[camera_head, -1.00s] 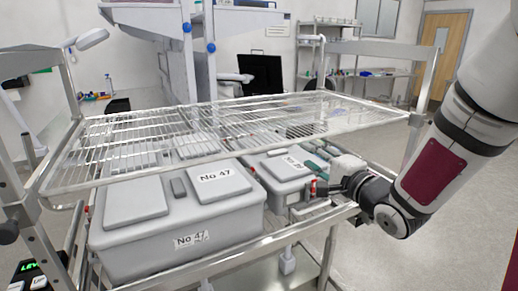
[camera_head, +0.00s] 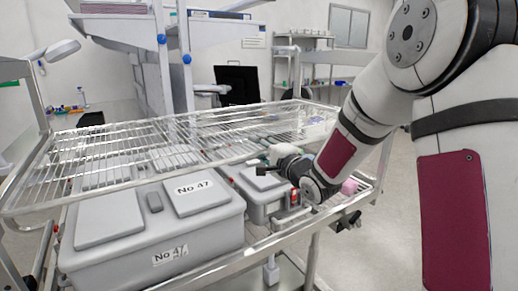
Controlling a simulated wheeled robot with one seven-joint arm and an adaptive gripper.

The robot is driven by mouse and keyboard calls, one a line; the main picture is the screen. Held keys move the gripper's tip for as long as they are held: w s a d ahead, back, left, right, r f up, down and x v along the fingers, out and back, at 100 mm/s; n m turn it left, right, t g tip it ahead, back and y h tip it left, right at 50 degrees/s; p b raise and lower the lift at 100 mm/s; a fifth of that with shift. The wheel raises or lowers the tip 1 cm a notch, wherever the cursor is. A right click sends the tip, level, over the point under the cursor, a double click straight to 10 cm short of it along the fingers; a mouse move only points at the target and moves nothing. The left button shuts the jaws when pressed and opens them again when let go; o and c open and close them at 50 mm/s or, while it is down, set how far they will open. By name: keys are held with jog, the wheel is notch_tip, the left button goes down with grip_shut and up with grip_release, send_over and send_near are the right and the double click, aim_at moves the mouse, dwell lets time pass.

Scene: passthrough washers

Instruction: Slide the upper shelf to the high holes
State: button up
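The upper shelf (camera_head: 128,137) is a silver wire rack that spans the cart above grey boxes in the head view. My gripper (camera_head: 268,165) is at the shelf's front edge, right of its middle, just above a smaller grey box. I cannot tell whether it touches the shelf, and its fingers are too small and dark to show if they are open or shut. A left cart post (camera_head: 38,105) rises beside the shelf's left end. No holes can be made out on it. My arm hides much of the right side of the cart.
A large grey box (camera_head: 197,233) labelled No 47 and a smaller grey box (camera_head: 262,207) stand on the lower shelf (camera_head: 235,258). A pink item (camera_head: 350,187) is near the cart's right end. Behind are a dark monitor (camera_head: 237,84) and a bench. Floor at right is clear.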

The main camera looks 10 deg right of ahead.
jog(key=shift+w+a, duration=0.1)
jog(key=shift+w, duration=0.1)
grip_shut()
notch_tip(320, 180, up, 6)
jog(key=p, duration=0.4)
jog(key=shift+s, duration=0.1)
jog(key=shift+r+p, duration=0.4)
jog(key=shift+p, duration=0.05)
